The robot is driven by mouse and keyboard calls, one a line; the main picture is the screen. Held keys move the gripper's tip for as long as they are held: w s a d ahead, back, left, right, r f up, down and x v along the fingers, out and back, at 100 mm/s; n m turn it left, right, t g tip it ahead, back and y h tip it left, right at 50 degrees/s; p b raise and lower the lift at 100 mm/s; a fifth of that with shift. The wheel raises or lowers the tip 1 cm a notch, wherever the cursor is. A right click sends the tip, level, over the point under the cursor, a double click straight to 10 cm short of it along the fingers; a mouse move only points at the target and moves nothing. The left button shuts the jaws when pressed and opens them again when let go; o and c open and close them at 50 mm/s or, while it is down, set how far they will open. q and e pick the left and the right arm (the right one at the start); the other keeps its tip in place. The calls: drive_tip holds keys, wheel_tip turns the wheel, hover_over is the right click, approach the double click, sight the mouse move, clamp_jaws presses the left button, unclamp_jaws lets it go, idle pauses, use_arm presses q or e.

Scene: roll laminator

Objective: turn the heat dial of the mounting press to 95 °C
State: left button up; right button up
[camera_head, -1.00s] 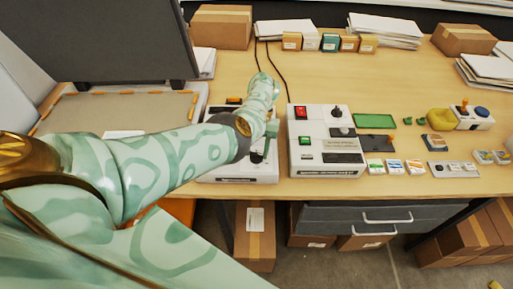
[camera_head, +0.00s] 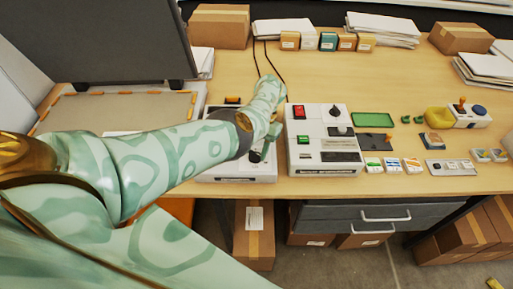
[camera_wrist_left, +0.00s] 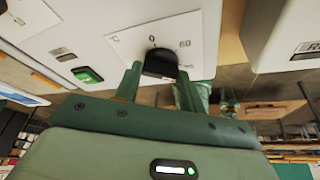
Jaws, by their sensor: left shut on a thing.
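The black heat dial (camera_wrist_left: 160,63) sits on a white scale plate (camera_wrist_left: 118,48) marked "°C", with 0 and 60 readable in the left wrist view. My left gripper (camera_wrist_left: 159,82) has one green finger on each side of the dial and is shut on it. The dial's pointer and the higher numbers cannot be made out. In the head view my left gripper (camera_head: 266,146) is over the white press (camera_head: 240,178), and my forearm covers much of that machine. My right gripper is not in view.
A second white machine (camera_head: 322,155) with a red switch and black knobs stands close to the right of my gripper. A green tray (camera_head: 374,120) and small boxes lie further right. A dark panel (camera_head: 85,40) rises at the back left.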

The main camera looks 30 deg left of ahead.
use_arm(q)
drive_tip(key=o, duration=1)
drive_tip(key=shift+w, duration=0.1)
drive_tip(key=b+v, duration=0.1)
drive_tip(key=v, duration=1.5)
drive_tip(key=shift+a+r, duration=0.1)
drive_tip(key=shift+r, duration=0.1)
